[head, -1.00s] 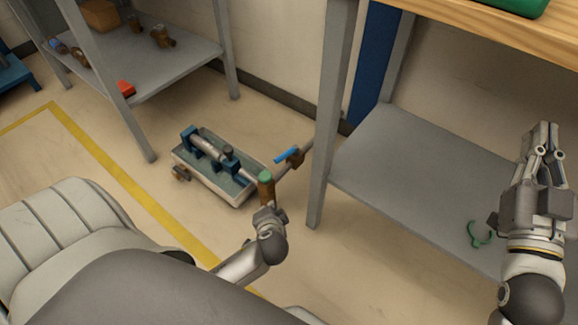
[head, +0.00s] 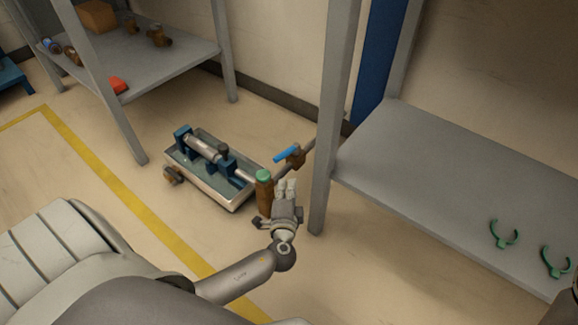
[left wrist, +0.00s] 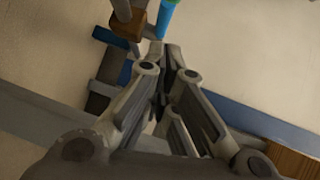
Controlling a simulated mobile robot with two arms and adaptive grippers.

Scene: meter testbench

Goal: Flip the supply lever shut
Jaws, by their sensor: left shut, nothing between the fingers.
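The supply lever (head: 285,155) is a blue handle on a brown valve body (head: 297,158), on a pipe beside the shelf post. It lies slanted across the pipe, its blue end pointing left. My left gripper (head: 286,186) is shut and empty, just below the lever in the head view and apart from it there. In the left wrist view the blue lever (left wrist: 166,18) shows just beyond the shut fingertips (left wrist: 165,50), with the brown valve body (left wrist: 127,25) to its left. I cannot tell whether the fingertips touch it. My right gripper is out of view.
A meter bench in a tray (head: 237,202) stands left of the valve. A brown cylinder with a green top (head: 264,178) stands beside my left gripper. A grey shelf post (head: 328,150) rises close on the right. Two green clips (head: 503,234) lie on the right shelf.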

